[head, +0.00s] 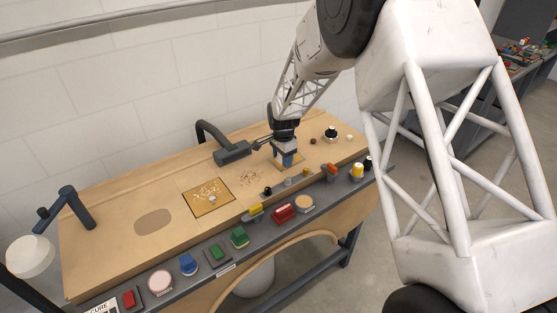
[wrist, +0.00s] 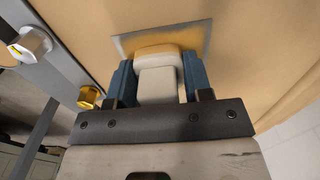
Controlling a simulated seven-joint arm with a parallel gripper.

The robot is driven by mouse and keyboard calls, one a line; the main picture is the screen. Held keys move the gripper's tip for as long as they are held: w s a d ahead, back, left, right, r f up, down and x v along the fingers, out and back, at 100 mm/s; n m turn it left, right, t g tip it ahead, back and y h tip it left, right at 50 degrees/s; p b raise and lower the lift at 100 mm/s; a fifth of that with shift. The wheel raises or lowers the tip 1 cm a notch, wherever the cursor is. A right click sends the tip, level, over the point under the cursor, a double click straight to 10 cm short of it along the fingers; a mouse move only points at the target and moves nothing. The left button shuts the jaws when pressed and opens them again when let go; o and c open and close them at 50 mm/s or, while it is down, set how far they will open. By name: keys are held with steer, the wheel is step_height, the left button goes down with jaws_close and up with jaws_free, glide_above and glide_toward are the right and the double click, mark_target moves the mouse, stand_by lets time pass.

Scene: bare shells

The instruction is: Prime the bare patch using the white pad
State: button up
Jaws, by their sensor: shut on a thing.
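My gripper (head: 287,156) is low over the right part of the wooden bench. In the wrist view, its blue fingers (wrist: 157,78) are shut on the white pad (wrist: 158,88), one on each side. The pad is a pale block with a wider, yellowish-tinted far end. That end lies over a square patch with a grey border (wrist: 207,42), whose visible inside is orange-tan. I cannot tell whether the pad touches it. In the head view, the gripper mostly hides the pad and this square. A darker oval patch (head: 153,222) lies on the bench's left part.
A dark clamp-like tool (head: 233,153) stands close left of my gripper. A square board with pale bits (head: 222,203) and loose crumbs (head: 250,177) lie farther left. Knobs and buttons, including a red one (head: 283,213), line the front rail. A lamp (head: 70,205) stands at the left.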

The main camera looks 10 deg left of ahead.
mark_target(300, 154)
steer(key=w+d, duration=0.3)
steer(key=shift+w+d+f, duration=0.15)
steer(key=shift+w+d, duration=0.05)
steer(key=shift+d, duration=0.05)
steer(key=shift+w+d, duration=1.2)
steer(key=shift+w, duration=0.05)
step_height(300, 154, up, 8)
steer(key=shift+r, duration=0.2)
steer(key=shift+s, duration=0.1)
